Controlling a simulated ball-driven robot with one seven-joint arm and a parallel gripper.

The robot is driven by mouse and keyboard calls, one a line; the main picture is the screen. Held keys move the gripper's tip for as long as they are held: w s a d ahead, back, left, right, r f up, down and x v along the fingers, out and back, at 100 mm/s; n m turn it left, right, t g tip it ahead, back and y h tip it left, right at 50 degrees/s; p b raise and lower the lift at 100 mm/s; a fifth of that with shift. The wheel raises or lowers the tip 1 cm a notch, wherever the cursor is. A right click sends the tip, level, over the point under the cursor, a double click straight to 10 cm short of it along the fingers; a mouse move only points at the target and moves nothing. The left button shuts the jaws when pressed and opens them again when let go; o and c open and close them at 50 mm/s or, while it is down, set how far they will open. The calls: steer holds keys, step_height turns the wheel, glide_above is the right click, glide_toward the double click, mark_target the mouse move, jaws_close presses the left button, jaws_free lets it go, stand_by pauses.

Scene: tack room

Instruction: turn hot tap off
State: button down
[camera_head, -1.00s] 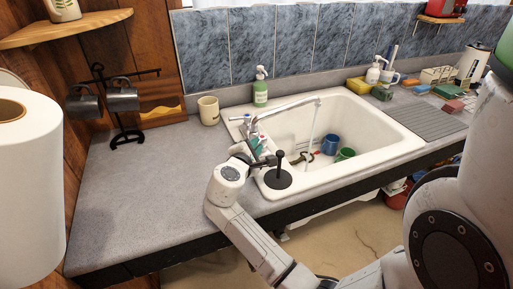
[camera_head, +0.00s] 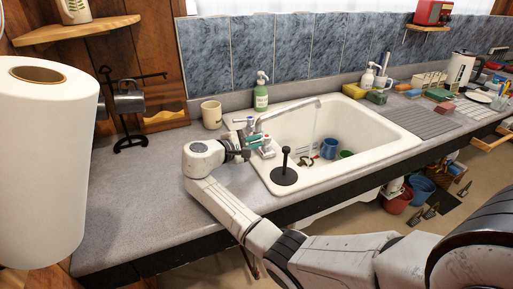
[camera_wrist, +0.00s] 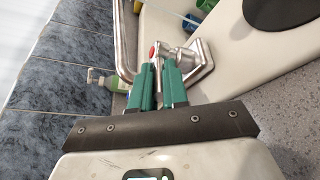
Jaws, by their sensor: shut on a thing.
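The tap (camera_head: 286,111) is chrome, mounted at the left rim of the white sink (camera_head: 398,148). A thin stream of water (camera_head: 315,122) falls from its spout into the basin. In the wrist view, the metal tap (camera_wrist: 196,58) stands just beyond my fingertips, with the red-marked hot handle (camera_wrist: 153,50) at their ends. My gripper (camera_head: 266,144) has green fingers, which show in the wrist view (camera_wrist: 157,72) close together on the hot handle.
A black plunger (camera_head: 285,172) stands on the sink's front-left corner. A green soap bottle (camera_head: 261,92) and a cream mug (camera_head: 211,115) are behind the tap. Blue (camera_head: 329,148) and green cups are in the basin.

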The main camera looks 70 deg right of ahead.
steer(key=shift+w+d+f+m+g+y+b, duration=0.2)
steer(key=shift+w+f+m+g+y+b, duration=0.1)
steer(key=shift+m+g+y+b, duration=0.4)
steer(key=shift+w+d+m+g+b, duration=0.15)
steer(key=shift+m+g+b, duration=0.2)
steer(key=shift+g, duration=0.35)
steer(key=shift+r+m+y, duration=0.15)
steer(key=shift+m+y, duration=0.1)
steer(key=shift+y, duration=0.05)
steer(key=c, duration=1.1)
jaws_free()
steer(key=shift+r, duration=0.1)
steer(key=b+v, duration=0.1)
steer(key=v, duration=0.4)
steer(key=b+v, duration=0.1)
steer(key=v, duration=0.4)
steer(key=shift+w+a, duration=0.25)
steer(key=shift+w, duration=0.1)
